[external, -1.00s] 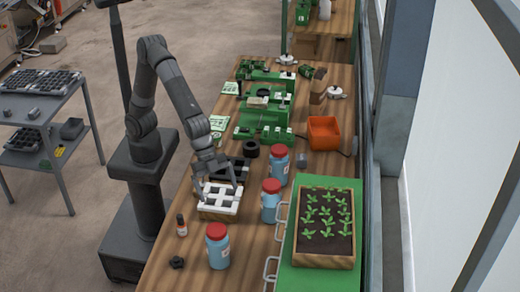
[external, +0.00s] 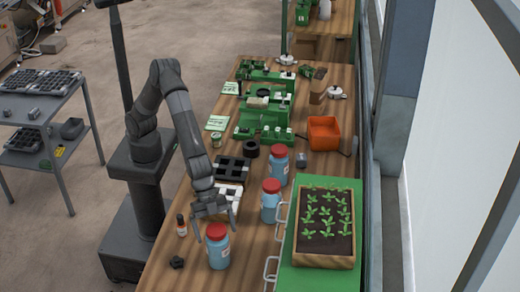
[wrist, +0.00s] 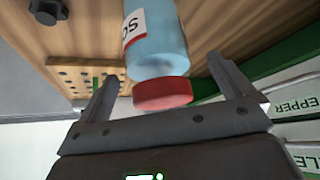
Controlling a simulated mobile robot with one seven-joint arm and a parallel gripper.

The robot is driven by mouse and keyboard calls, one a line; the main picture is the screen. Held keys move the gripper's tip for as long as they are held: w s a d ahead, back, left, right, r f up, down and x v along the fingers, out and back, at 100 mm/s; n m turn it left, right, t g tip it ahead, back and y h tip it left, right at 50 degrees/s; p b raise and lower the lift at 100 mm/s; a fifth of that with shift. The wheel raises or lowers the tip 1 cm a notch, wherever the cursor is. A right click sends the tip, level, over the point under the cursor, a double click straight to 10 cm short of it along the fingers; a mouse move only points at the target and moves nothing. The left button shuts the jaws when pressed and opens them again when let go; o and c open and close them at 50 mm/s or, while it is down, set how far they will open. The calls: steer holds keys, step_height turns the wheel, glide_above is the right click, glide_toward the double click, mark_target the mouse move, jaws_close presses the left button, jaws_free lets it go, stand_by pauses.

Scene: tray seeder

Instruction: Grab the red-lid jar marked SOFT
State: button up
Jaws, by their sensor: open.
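Three blue jars with red lids stand on the wooden bench in the external view: a near jar (external: 218,255), a middle jar (external: 269,210) and a far jar (external: 278,170). Their label words are too small to read there. My gripper (external: 213,222) is open just above and behind the near jar's lid. In the wrist view a blue jar (wrist: 158,45) with a red lid (wrist: 162,93) lies between the open fingers of my gripper (wrist: 164,76). Its white label shows only part of a word, seemingly "SO"; the rest is hidden.
A small red-capped bottle (external: 181,227) and a black knob (external: 177,262) stand left of the near jar. A white tray (external: 229,199) is behind my gripper. The seedling tray (external: 325,261) on a green base is to the right. An orange bin (external: 324,134) stands farther back.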

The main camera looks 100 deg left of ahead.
mark_target(218, 247)
steer(key=shift+x, duration=1.5)
steer(key=shift+d, duration=0.2)
steer(key=c, duration=1.5)
steer(key=shift+r, duration=0.15)
steer(key=shift+c, duration=0.6)
